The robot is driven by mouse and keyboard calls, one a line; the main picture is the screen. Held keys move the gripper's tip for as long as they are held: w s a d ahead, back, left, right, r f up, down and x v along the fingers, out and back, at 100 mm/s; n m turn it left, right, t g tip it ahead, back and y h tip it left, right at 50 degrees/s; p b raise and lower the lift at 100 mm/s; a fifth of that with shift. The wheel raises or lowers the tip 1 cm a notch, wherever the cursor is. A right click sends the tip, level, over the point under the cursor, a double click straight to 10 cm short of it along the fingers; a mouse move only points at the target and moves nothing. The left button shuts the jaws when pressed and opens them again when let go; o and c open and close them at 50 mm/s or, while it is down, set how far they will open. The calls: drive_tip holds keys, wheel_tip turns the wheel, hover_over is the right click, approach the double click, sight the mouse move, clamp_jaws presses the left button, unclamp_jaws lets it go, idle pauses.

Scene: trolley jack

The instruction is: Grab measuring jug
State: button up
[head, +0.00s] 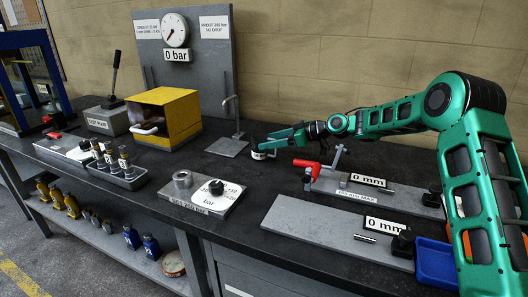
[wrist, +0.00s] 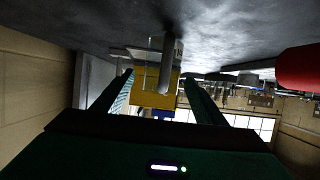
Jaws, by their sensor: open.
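I cannot pick out a measuring jug with certainty in either view. My gripper (head: 270,145) is low over the bench near the back wall, pointing left in the head view. It is open, and in the wrist view its two fingers (wrist: 158,78) stand apart with nothing seen held. Beyond the fingers is a grey stand with a bent post (head: 237,122), which also shows in the wrist view (wrist: 168,65). Behind it is the yellow box (head: 172,115), also in the wrist view (wrist: 150,100).
A red-handled clamp (head: 303,164) on a grey plate is close to my arm. A gauge board (head: 186,45) stands at the back. A grey block with a knob (head: 213,190) and a tray of fittings (head: 118,170) lie in front. A blue tray (head: 436,262) is at right.

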drive_tip(key=x, duration=0.4)
drive_tip(key=c, duration=1.1)
drive_tip(key=shift+r, duration=0.1)
drive_tip(key=shift+c, duration=0.2)
drive_tip(key=shift+r, duration=0.1)
